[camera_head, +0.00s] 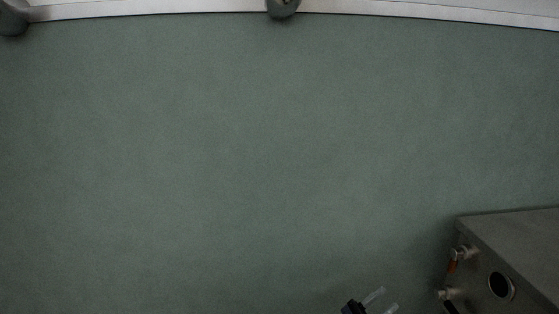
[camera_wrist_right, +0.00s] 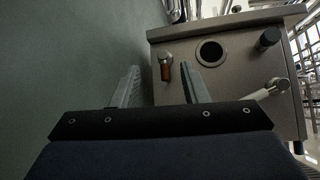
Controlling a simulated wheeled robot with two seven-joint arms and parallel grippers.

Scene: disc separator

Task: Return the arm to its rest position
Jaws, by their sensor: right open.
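My right gripper (camera_head: 382,300) shows at the bottom edge of the head view, with only its fingers and a dark part of its body in the picture. In the right wrist view its two grey fingers (camera_wrist_right: 161,88) stand apart with nothing between them. The gripper is left of the metal box in the head view and apart from it there. The rest of the right arm is out of the picture. My left gripper shows in neither view.
A grey metal box (camera_head: 523,247) stands at the lower right of the head view, with a round dark hole, an orange-brown lever and knobs on its face. It also fills the right of the wrist view (camera_wrist_right: 232,78). The green floor (camera_head: 230,150) is clear.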

